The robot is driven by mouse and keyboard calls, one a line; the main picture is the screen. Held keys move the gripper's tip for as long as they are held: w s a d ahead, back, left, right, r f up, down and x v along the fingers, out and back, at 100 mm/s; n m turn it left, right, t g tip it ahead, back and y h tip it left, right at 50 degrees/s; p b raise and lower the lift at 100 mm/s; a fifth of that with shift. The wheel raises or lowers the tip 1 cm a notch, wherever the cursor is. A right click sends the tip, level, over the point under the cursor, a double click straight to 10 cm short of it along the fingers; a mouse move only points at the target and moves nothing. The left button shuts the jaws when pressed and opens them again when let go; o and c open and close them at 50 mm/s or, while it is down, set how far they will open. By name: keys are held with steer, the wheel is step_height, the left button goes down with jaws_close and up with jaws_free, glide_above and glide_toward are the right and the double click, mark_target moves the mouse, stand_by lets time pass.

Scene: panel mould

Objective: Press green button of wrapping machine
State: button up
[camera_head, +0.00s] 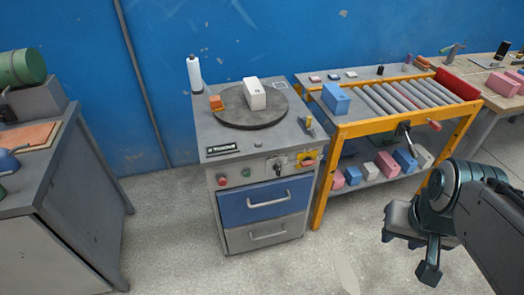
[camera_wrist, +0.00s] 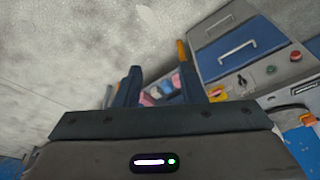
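The wrapping machine (camera_head: 262,135) is a grey cabinet with a dark round turntable (camera_head: 236,119) on top, left of my gripper in the head view. Its front panel has a green button (camera_head: 246,173) between a red button (camera_head: 222,181) and a dark knob (camera_head: 278,169). In the wrist view the panel is at the upper right, upside down, with the small green button (camera_wrist: 269,69) beside the red one (camera_wrist: 296,55). My gripper (camera_head: 412,256) hangs at the lower right of the head view, well apart from the machine. Its fingers are spread and empty in the wrist view (camera_wrist: 165,80).
A white box (camera_head: 254,94) stands on the turntable. A yellow-framed roller table (camera_head: 400,100) with boxes on its lower shelf (camera_head: 368,178) stands right of the machine. A grey bench (camera_head: 60,200) is at the left. The floor (camera_head: 170,235) in front of the machine is clear.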

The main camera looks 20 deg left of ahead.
jaws_close()
stand_by(1.6)
